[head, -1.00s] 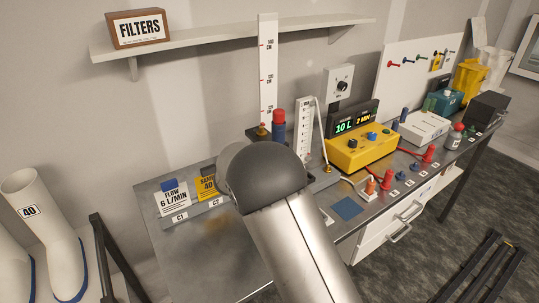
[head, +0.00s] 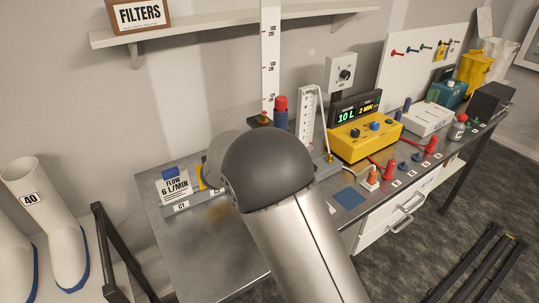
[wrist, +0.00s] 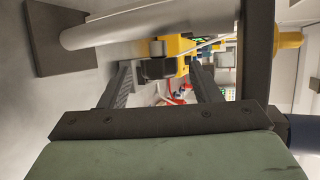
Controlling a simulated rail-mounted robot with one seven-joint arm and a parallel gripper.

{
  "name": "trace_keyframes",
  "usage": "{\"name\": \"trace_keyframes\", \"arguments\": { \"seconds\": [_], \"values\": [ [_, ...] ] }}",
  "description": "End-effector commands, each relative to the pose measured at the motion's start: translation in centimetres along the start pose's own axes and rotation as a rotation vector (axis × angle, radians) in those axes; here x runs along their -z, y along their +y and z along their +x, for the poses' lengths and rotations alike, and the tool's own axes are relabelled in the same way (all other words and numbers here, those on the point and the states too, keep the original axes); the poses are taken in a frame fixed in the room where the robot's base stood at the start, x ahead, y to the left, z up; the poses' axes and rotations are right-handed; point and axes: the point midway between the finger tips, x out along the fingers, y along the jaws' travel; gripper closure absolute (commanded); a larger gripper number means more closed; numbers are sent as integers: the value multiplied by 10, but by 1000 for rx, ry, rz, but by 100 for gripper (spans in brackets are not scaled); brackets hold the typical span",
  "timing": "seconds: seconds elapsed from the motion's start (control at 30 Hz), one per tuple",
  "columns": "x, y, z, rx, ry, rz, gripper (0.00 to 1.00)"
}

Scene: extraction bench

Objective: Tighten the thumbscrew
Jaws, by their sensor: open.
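A small brass knob (head: 264,119), which may be the thumbscrew, is at the foot of the tall white scale (head: 269,62) in the head view. A brass-yellow knob (wrist: 290,39) shows at the right in the wrist view; I cannot tell if it is the same one. My gripper (wrist: 162,80) is open in the wrist view, its two dark fingers apart. A dark block with a yellow part (wrist: 157,68) appears between or beyond the fingers; contact cannot be told. In the head view my arm hides the gripper.
A blue cylinder with a red top (head: 281,112) stands right beside the brass knob. The yellow control box (head: 365,137) and red connectors (head: 389,171) are further right. A flow card (head: 174,186) stands at the left. The front left of the bench (head: 205,260) is bare.

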Motion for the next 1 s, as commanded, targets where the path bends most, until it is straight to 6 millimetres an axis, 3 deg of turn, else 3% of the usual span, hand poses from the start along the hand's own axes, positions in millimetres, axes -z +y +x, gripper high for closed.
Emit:
{"name": "trace_keyframes", "arguments": {
  "seconds": [0.3, 0.5, 0.7, 1.0],
  "values": [
    [-1, 2, -79, -1, -5, 0, 43],
    [0, 1, -112, -1, -3, 0, 43],
    [0, 0, -124, 0, -1, -1, 43],
    [0, 1, -124, 1, 0, -2, 43]
  ]
}}
